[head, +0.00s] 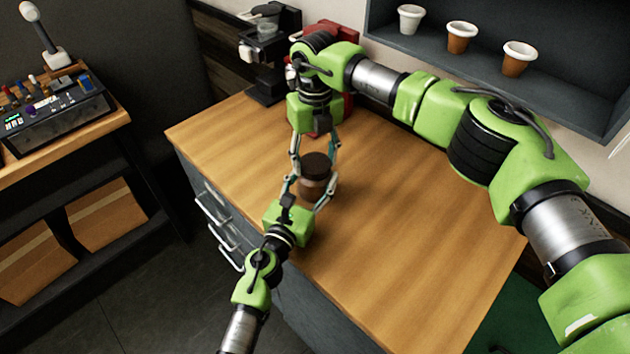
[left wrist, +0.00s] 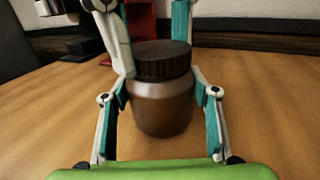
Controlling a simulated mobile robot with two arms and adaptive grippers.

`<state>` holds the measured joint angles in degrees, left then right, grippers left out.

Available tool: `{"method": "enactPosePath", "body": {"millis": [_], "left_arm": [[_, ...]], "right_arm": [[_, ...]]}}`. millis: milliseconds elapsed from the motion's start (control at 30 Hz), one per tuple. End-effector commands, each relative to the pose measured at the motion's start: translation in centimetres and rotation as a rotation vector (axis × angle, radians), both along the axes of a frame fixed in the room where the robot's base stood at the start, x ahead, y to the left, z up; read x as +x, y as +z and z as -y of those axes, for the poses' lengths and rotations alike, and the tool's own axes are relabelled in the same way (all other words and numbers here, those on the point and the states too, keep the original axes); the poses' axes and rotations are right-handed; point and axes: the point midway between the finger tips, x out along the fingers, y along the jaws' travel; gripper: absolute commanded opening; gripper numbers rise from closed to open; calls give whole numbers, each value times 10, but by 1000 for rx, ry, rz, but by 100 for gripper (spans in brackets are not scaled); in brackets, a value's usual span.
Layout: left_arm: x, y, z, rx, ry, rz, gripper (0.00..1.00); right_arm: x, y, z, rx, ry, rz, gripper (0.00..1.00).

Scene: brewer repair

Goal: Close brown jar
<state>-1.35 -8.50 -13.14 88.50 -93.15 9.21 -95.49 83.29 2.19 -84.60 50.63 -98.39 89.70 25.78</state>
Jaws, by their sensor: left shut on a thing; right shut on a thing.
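The brown jar (head: 312,188) stands upright on the wooden counter, with a dark ribbed lid (head: 316,165) on its mouth. In the left wrist view the jar body (left wrist: 162,106) is in the middle, with the lid (left wrist: 162,60) level on top; I cannot tell how tight it is. My left gripper (head: 309,192) is shut on the jar body from the near side, one finger on each side. My right gripper (head: 315,164) reaches from the far side and is shut on the lid. Its fingers partly cover the lid's edges in the left wrist view.
A dark coffee machine (head: 265,50) and a red machine (head: 338,105) stand at the counter's back. Several cups sit on the wall shelf, including a white cup (head: 410,18). The counter (head: 400,250) is clear right of the jar. A side bench (head: 60,135) stands left, across a gap.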

Motion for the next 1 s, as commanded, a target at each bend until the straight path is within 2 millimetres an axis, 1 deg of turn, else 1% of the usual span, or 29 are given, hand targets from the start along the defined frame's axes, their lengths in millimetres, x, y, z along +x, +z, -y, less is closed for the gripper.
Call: {"method": "enactPosePath", "body": {"millis": [33, 100, 167, 300, 333, 400, 767, 867, 967, 1000], "left_arm": [[0, -1, 0, 1, 0, -2, 0], [0, -1, 0, 1, -1, -2, 0], [0, -1, 0, 1, -1, -2, 0], [-1, -1, 0, 1, -1, -2, 0], [-1, -1, 0, 1, -1, -2, 0], [-1, -1, 0, 1, -1, -2, 0], [0, -1, 0, 1, -1, -2, 0], [0, -1, 0, 1, -1, -2, 0], [0, -1, 0, 1, -1, -2, 0], [0, -1, 0, 1, 0, -2, 0]], "right_arm": [[0, 0, 0, 2, -91, 1, 25], [0, 0, 0, 2, -209, 1, 25], [1, 0, 0, 1, -291, 1, 25], [1, 0, 0, 1, -277, 1, 25], [1, 0, 0, 2, -277, 2, 56], [1, 0, 0, 1, -276, 1, 70], [1, 2, 0, 1, -274, 2, 70], [1, 11, 0, 1, -274, 3, 70], [2, 28, 0, 1, -273, 6, 70], [1, 36, 0, 1, -273, 5, 70]]}}
